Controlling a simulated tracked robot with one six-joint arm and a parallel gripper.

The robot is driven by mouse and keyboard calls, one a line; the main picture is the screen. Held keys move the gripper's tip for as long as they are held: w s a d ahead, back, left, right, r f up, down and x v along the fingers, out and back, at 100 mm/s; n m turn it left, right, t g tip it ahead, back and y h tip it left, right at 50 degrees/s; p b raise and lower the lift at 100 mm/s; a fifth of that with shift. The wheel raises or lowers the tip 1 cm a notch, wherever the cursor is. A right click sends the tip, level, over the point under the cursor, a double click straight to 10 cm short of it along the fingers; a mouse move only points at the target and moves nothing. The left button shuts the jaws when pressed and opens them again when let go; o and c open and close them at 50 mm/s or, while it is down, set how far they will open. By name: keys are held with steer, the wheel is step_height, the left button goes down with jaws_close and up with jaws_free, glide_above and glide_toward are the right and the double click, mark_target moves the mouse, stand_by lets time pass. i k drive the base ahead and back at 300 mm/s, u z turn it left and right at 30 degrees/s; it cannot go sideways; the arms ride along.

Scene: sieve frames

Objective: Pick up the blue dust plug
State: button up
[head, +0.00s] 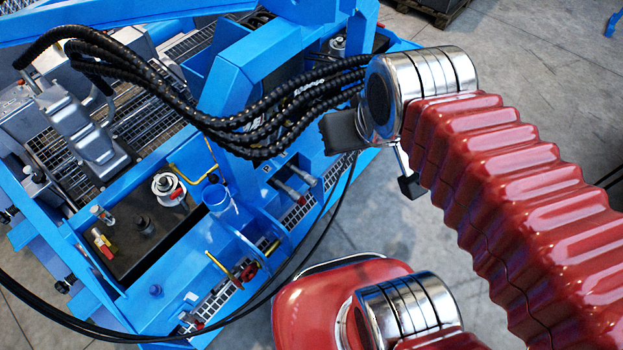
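A small dark-blue knob-shaped piece (155,290), which looks like the blue dust plug, sits on the blue deck at the lower left. It is small in the picture, and I cannot tell whether it is loose or seated. My gripper (375,160) is at the end of my red-sleeved arm, right of centre. A dark block and a dark pad on a thin rod show below the silver joint, which hides much of the gripper. The gripper is well up and right of the small blue piece, apart from it. I see nothing held, but its opening is unclear.
A blue machine frame (238,85) with thick black hoses (215,122) stands between. A blue cup-like cylinder (217,200), a yellow handle (192,173), a white-and-red fitting (168,188) and a red valve wheel (248,271) stick up nearby. A thin black cable loops across the front.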

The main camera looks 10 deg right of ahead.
mark_target(154, 291)
steer(key=u, duration=2.05)
